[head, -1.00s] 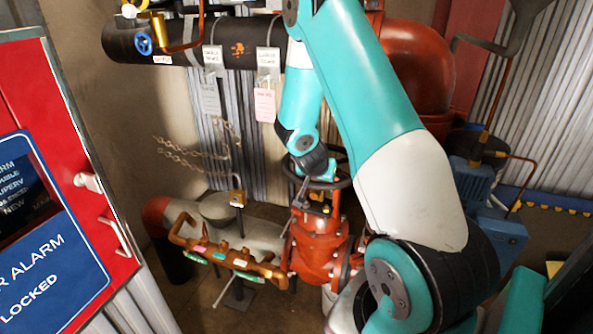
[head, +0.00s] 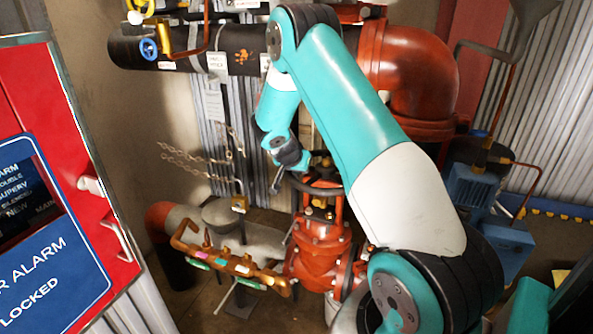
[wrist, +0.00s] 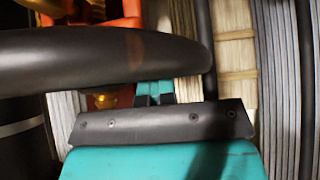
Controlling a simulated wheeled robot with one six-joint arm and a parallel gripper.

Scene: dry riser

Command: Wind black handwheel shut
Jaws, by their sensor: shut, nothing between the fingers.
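The black handwheel (head: 320,187) sits on top of the red valve (head: 320,240) in the head view, partly hidden behind my arm. Its thick dark rim (wrist: 105,58) crosses the left and middle of the wrist view, close to the camera. My gripper (head: 277,186) is shut and empty, pointing down just left of the wheel in the head view. In the wrist view its fingers (wrist: 153,92) show small behind the dark screwed plate, just below the rim. I cannot tell whether they touch the rim.
A copper-coloured pipe assembly (head: 228,262) lies left of the valve. Chains (head: 198,160) and a padlock (head: 240,204) hang behind it. A red alarm cabinet (head: 95,150) stands at the left. Large red pipework (head: 412,75) rises behind my arm, with a blue pump (head: 475,184) at right.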

